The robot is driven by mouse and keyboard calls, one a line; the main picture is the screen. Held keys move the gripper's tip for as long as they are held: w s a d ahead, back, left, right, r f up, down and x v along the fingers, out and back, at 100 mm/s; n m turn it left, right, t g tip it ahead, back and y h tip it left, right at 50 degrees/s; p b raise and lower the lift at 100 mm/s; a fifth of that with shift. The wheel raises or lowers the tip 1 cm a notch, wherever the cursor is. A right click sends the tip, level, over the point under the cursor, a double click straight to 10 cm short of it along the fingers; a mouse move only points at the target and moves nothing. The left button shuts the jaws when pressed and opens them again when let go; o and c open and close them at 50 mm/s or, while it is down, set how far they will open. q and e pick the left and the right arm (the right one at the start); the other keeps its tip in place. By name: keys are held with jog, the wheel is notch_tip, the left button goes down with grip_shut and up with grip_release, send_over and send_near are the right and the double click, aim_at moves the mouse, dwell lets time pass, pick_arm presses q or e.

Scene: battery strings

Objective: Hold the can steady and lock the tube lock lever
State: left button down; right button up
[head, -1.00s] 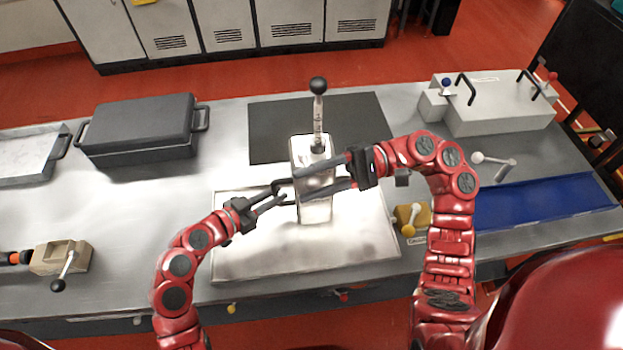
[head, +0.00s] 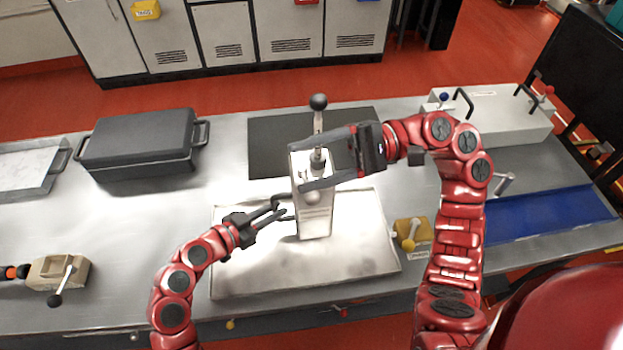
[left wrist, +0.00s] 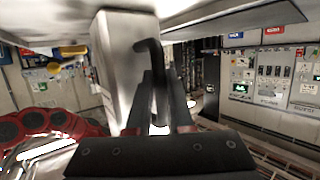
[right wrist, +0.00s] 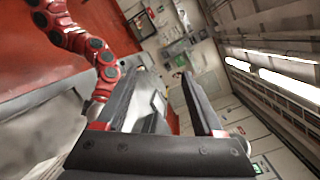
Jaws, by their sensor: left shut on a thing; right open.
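The can (head: 315,222) is a tall pale metal box standing upright on a light tray (head: 350,262). A lever with a black ball knob (head: 318,102) stands upright on its top. My left gripper (head: 280,208) is shut on the can's dark side handle (head: 284,199); the handle (left wrist: 150,50) also shows between the fingers in the left wrist view, beside the can's wall (left wrist: 115,60). My right gripper (head: 296,167) is open at the can's upper part, below the knob. One finger passes near the lever's base, the other across the can's front. Contact is unclear.
A yellow clamp block (head: 412,231) sits at the tray's right edge. A dark lidded case (head: 140,140) stands at the left, and a tan lever block (head: 58,272) lies front left. A grey box with handles (head: 495,115) and a blue mat (head: 540,218) are at the right.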

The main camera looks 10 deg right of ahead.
jog(key=shift+r, duration=0.4)
